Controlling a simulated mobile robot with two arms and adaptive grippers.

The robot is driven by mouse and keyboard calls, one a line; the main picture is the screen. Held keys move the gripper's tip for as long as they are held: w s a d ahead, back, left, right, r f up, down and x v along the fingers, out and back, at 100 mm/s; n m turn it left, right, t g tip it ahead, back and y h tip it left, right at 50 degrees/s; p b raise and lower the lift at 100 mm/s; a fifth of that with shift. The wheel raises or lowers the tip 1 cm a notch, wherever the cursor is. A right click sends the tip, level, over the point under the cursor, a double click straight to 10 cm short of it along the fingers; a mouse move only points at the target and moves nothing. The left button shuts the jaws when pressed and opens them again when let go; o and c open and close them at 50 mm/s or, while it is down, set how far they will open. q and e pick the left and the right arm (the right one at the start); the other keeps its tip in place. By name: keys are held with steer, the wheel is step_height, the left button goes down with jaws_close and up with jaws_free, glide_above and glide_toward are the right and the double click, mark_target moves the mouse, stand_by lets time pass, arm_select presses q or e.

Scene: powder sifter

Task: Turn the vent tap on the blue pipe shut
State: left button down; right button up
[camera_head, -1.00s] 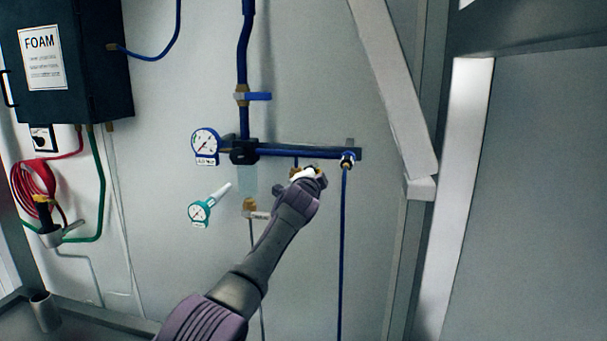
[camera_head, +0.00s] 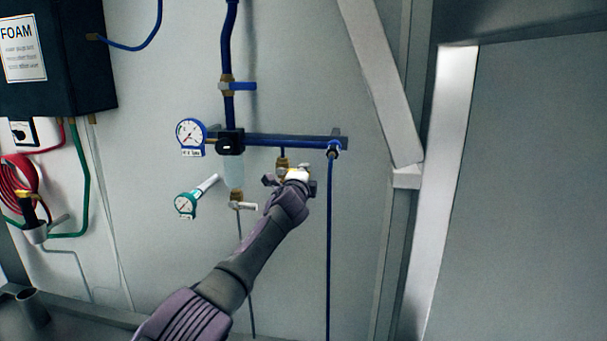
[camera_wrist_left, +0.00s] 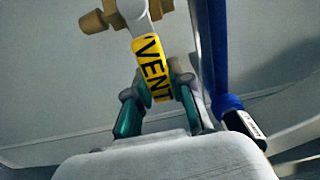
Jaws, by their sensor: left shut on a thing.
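The vent tap hangs on a short stem below the horizontal blue pipe (camera_head: 290,141) in the head view. Its brass body (camera_head: 283,163) shows just above my left gripper (camera_head: 297,181), which hides most of its handle. In the left wrist view the tap's yellow handle (camera_wrist_left: 151,68), marked VENT, runs from a pale hub beside the brass fitting (camera_wrist_left: 95,21) down between the teal fingers of my left gripper (camera_wrist_left: 160,95). The gripper is shut on the handle. My right gripper is in neither view.
A blue hose (camera_head: 330,240) hangs just right of the gripper. To the left are a white-handled valve (camera_head: 240,205), a blue gauge (camera_head: 190,136) and a teal gauge (camera_head: 186,205). A slanted grey beam (camera_head: 380,85) stands to the right.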

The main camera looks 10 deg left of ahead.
arm_select(q)
steer(key=shift+f, duration=0.1)
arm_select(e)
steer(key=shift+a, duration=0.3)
arm_select(q)
steer(key=c, duration=1)
jaws_free()
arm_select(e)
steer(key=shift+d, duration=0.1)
arm_select(q)
steer(key=s, duration=1.2)
steer(key=shift+a, duration=0.2)
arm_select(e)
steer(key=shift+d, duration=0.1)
